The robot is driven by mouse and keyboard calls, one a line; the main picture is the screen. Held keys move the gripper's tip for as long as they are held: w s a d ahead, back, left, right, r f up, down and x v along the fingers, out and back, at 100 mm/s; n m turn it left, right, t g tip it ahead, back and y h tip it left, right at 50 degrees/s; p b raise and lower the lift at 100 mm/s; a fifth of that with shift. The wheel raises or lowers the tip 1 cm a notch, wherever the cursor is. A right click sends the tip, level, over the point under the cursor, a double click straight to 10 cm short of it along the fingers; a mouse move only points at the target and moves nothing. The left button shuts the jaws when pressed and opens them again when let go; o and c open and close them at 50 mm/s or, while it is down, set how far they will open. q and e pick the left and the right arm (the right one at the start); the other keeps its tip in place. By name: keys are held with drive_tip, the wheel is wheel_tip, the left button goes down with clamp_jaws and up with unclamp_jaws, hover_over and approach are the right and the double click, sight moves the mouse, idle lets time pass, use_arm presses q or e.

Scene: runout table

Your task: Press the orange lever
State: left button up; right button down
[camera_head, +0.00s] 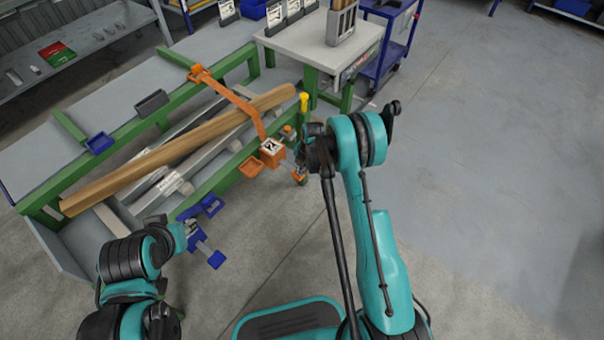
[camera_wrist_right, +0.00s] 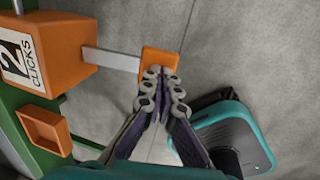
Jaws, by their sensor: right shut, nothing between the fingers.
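The lever is a pale bar (camera_wrist_right: 112,60) ending in an orange pad (camera_wrist_right: 160,62). It sticks out from an orange box (camera_wrist_right: 55,62) labelled "2 CLICKS". In the head view the orange box (camera_head: 271,153) sits at the near right end of the green-framed table (camera_head: 222,180). My right gripper (camera_wrist_right: 161,78) is shut and empty, its fingertips overlapping the pad's near edge; I cannot tell if they touch. In the head view my right gripper (camera_head: 301,163) is partly hidden by its wrist. My left gripper (camera_head: 190,230) is at lower left, away from the lever; its fingers are unclear.
An orange strap (camera_head: 240,103) crosses a wooden beam (camera_head: 180,148) and metal bars on the table. A small orange tray (camera_head: 251,167) is beside the box. Blue parts (camera_head: 208,207) are near my left gripper. A yellow-topped post (camera_head: 304,101) stands behind my right gripper. Floor at right is clear.

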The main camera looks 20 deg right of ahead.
drive_tip(key=shift+f, duration=0.5)
wheel_tip(320, 180, down, 2)
use_arm(q)
drive_tip(key=shift+s+f, duration=0.1)
drive_tip(key=shift+f, duration=0.2)
use_arm(e)
drive_tip(key=shift+w+f, duration=0.1)
drive_tip(key=shift+f, duration=0.75)
drive_tip(key=shift+a, duration=0.1)
